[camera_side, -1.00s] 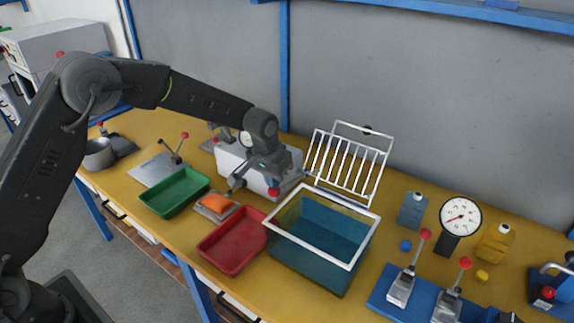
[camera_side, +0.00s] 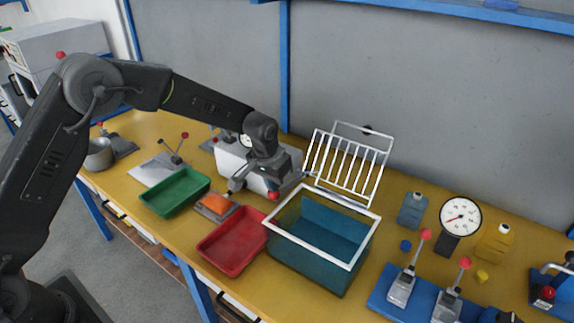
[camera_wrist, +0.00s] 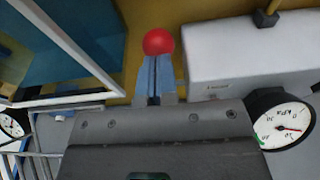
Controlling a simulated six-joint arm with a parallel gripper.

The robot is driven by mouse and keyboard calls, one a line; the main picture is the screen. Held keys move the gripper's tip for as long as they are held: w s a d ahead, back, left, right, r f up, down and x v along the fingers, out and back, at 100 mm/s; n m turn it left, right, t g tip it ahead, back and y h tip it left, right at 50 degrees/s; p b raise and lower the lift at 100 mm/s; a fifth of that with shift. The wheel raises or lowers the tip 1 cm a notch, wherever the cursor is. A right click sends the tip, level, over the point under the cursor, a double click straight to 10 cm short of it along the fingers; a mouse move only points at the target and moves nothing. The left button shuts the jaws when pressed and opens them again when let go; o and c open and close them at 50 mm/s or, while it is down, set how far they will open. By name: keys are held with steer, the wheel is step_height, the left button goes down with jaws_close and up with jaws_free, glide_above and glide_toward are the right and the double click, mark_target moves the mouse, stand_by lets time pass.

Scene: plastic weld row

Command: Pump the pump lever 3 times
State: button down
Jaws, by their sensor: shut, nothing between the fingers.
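The pump is a white box (camera_side: 231,157) behind my gripper in the side view; it also shows at the right in the wrist view (camera_wrist: 250,50). A red ball knob (camera_side: 273,195), apparently the pump lever's end, is at the box's front right. In the wrist view the knob (camera_wrist: 158,41) is just beyond my fingertips. My gripper (camera_wrist: 155,65) is shut and empty, close above the knob; I cannot tell whether they touch. The lever's shaft is hidden. A round dial gauge (camera_wrist: 284,122) is beside the box.
A teal bin with a white rim (camera_side: 310,245) stands close at the right, its white rack lid (camera_side: 348,165) raised behind. A red tray (camera_side: 232,240), a green tray (camera_side: 174,193) and an orange block (camera_side: 216,201) are in front. Other levers (camera_side: 402,285) stand at far right.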

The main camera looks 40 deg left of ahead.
step_height(320, 180, up, 11)
steer(key=w, duration=0.3)
steer(key=shift+f, duration=0.2)
stand_by(0.7)
steer(key=shift+f, duration=1.5)
stand_by(1.5)
